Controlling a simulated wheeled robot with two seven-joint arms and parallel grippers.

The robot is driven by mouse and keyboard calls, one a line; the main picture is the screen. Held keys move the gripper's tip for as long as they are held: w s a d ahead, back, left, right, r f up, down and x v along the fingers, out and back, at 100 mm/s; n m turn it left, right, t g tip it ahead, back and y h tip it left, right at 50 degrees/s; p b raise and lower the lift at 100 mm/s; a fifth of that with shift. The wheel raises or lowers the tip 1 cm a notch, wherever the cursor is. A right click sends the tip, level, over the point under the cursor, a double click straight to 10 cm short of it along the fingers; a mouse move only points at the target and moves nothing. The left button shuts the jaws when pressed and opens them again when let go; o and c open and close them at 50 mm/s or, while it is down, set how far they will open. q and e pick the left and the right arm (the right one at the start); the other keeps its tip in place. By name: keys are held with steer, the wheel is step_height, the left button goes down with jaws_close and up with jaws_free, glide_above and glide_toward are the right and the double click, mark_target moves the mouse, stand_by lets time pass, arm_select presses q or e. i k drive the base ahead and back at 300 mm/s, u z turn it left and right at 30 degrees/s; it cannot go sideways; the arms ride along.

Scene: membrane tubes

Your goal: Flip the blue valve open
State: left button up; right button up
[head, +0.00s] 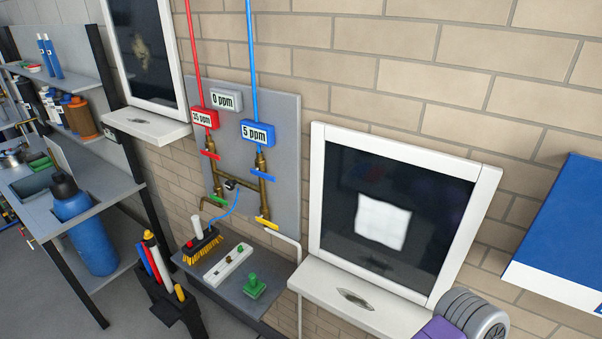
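The blue valve handle (264,176) sits on the brass pipe below the blue tube (252,60) and the blue box reading 5 ppm (258,132). The handle lies roughly crosswise to its pipe. A red valve handle (210,154) is on the neighbouring pipe to the left, also crosswise. Lower on the pipework are a green handle (217,200) and a yellow handle (267,223). Neither of my grippers is in view.
The pipes are mounted on a grey wall panel (284,120). Below it, a small shelf (232,296) holds a brush (202,246), a white block and a green piece. White-framed windows with sills (360,305) flank the panel. A dark bin with tools stands at lower left.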

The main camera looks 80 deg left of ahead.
mark_target(253, 171)
steer(key=u, duration=2.45)
steer(key=k, duration=1.35)
steer(key=z, duration=0.25)
steer(key=i, duration=0.35)
steer(key=u, duration=0.85)
steer(key=i, duration=1.35)
steer(key=z, duration=0.8)
